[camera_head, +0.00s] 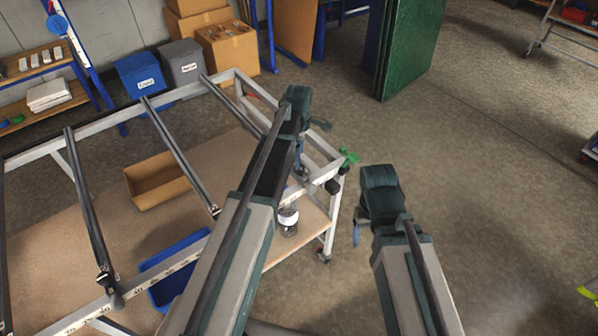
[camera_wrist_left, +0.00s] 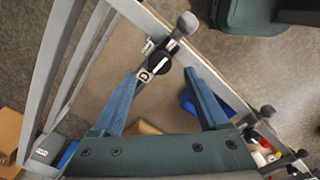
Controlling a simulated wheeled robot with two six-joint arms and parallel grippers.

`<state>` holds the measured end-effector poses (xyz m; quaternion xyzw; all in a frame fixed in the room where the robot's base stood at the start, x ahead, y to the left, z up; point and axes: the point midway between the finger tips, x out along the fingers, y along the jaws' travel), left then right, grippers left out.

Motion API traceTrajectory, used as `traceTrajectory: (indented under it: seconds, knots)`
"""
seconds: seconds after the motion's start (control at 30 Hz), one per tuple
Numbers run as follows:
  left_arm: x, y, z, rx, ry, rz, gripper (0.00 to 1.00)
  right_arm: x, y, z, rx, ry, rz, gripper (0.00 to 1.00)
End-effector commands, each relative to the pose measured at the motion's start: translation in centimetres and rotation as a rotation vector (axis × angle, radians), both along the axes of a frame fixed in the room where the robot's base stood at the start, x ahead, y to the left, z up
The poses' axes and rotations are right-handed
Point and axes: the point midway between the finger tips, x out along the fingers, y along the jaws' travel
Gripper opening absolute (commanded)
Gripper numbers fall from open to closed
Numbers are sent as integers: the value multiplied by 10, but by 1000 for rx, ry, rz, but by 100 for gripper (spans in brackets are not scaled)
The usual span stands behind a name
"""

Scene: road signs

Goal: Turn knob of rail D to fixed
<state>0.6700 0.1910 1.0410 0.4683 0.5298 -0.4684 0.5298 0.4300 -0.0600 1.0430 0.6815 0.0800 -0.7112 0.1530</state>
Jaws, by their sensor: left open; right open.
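In the left wrist view, the black round knob (camera_wrist_left: 159,63) sits at the end of a rail, beside a white label with the letter D (camera_wrist_left: 143,76). A white mark on it points up and right. My left gripper (camera_wrist_left: 160,78) is open, its two blue fingers apart on either side of the knob; contact is not visible. In the head view, my left gripper (camera_head: 300,158) is over the frame's right edge, and my arm hides this knob. My right gripper (camera_head: 357,234) is partly visible, apart from the frame to the right, with nothing seen in it.
A metal frame table (camera_head: 50,149) carries several dark rails. Below are a cardboard box (camera_head: 160,194), a blue bin (camera_head: 163,292) and a jar (camera_head: 288,221). A green panel (camera_head: 408,50) stands behind.

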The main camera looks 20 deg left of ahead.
Motion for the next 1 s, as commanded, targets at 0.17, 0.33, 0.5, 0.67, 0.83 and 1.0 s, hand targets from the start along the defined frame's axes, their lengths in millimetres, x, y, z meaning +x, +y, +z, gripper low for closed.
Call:
traceTrajectory:
  seconds: [0.17,0.33,0.5,0.67,0.83,1.0]
  knots:
    - [0,0,-31,0,0,0,77,0,0,-31,0,0,2,74]
    - [0,0,-45,0,0,0,77,0,0,-45,0,0,1,74]
    - [0,0,-46,0,0,0,77,0,0,-46,0,0,0,74]
    - [0,0,-45,0,0,0,77,0,0,-45,0,0,0,74]
    - [0,0,-45,0,0,0,50,0,0,-45,0,0,0,74]
    - [0,0,-45,0,0,0,19,0,0,-45,0,0,0,74]
